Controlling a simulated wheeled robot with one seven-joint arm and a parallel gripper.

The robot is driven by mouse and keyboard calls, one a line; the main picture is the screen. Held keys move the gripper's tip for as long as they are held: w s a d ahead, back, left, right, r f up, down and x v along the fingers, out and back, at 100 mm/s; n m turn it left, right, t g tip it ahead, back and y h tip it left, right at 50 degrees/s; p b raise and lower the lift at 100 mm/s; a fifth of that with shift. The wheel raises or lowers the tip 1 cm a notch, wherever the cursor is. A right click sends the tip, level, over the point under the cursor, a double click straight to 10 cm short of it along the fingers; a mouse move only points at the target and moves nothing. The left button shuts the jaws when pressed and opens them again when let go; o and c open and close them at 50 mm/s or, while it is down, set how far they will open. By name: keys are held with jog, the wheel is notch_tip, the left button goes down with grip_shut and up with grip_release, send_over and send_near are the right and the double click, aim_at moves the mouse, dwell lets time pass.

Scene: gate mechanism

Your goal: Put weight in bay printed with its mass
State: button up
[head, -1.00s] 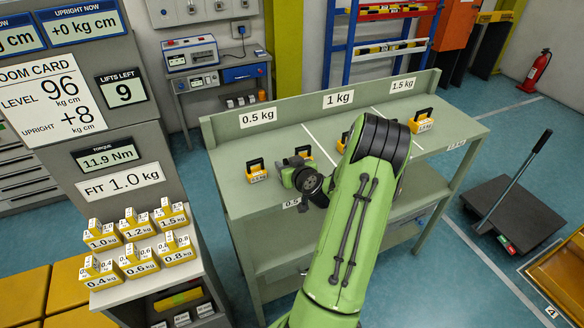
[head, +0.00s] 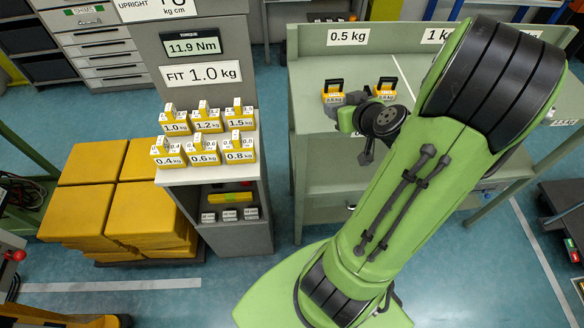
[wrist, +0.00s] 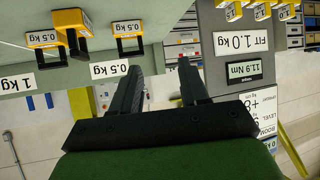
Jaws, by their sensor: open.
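Two yellow weights with black handles stand upright in the bay under the 0.5 kg sign (head: 347,37): the left weight (head: 333,98) and the right weight (head: 386,94). In the upside-down wrist view, one weight (wrist: 127,28) and another weight (wrist: 44,38) both read 0.5 kg.
A grey stand on the left has a card reading FIT 1.0 kg (head: 201,73) and a shelf with several labelled yellow weights (head: 204,138). Yellow blocks (head: 120,200) are stacked left of it. The bench (head: 305,85) has a raised back panel. Floor shows between stand and bench.

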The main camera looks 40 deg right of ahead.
jog(key=a+r+n+g+y, duration=0.3)
jog(key=a+n+g, duration=0.1)
jog(key=a, duration=1.4)
jog(key=s+a+r, duration=0.2)
jog(key=s+a, duration=0.1)
jog(key=s, duration=0.3)
jog(key=s+a+r+m+g, duration=0.1)
jog(key=s+a+r, duration=0.2)
jog(key=s, duration=0.3)
jog(key=shift+s+a+g, duration=0.3)
jog(key=shift+s+a, duration=0.1)
jog(key=shift+a, duration=0.25)
